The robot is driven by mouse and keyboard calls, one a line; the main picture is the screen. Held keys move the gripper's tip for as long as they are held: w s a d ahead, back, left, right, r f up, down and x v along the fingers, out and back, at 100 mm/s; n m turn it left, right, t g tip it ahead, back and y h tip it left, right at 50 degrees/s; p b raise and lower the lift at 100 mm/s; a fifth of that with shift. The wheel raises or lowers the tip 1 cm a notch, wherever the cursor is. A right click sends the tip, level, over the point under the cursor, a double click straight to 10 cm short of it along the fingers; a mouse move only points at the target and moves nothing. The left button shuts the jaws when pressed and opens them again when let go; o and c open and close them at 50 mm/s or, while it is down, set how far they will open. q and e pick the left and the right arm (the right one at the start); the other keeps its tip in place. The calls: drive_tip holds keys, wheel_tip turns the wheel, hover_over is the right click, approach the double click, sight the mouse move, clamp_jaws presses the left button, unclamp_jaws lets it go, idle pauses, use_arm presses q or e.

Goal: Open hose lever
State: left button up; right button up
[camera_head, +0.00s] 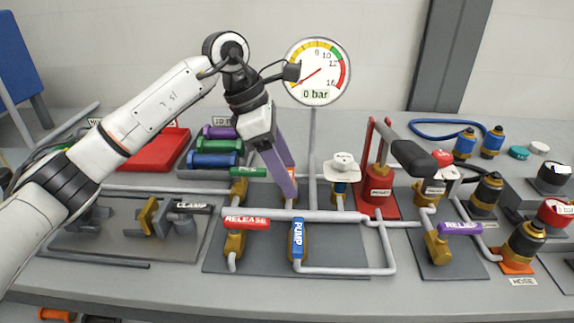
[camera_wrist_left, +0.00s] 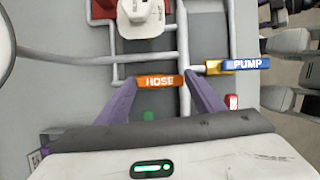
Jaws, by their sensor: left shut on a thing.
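The hose lever, an orange bar marked HOSE (camera_wrist_left: 160,81), lies crosswise in the left wrist view, beside a grey pipe. In the head view only a bit of orange (camera_head: 291,178) shows behind the fingers. My left gripper (camera_head: 288,192) reaches down onto it with purple fingers. In the left wrist view the fingertips (camera_wrist_left: 160,78) stand at the two ends of the lever, shut on it. The valve body under the lever is hidden in the head view. My right gripper is not in view.
The blue PUMP lever (camera_head: 297,238) and red RELEASE lever (camera_head: 247,223) sit close in front. A green lever (camera_head: 250,172) is just left. The gauge (camera_head: 317,72) reads 0 bar on a thin post behind. A red hand pump (camera_head: 378,187) stands right.

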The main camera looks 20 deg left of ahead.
use_arm(q)
drive_tip(key=shift+a+m, duration=0.1)
drive_tip(key=shift+m, duration=0.5)
drive_tip(key=o, duration=1)
drive_tip(key=shift+o, duration=0.2)
drive_tip(key=v, duration=1)
drive_tip(key=shift+w+r, duration=0.2)
drive_tip(key=shift+r, duration=0.05)
drive_tip(key=shift+a, duration=0.1)
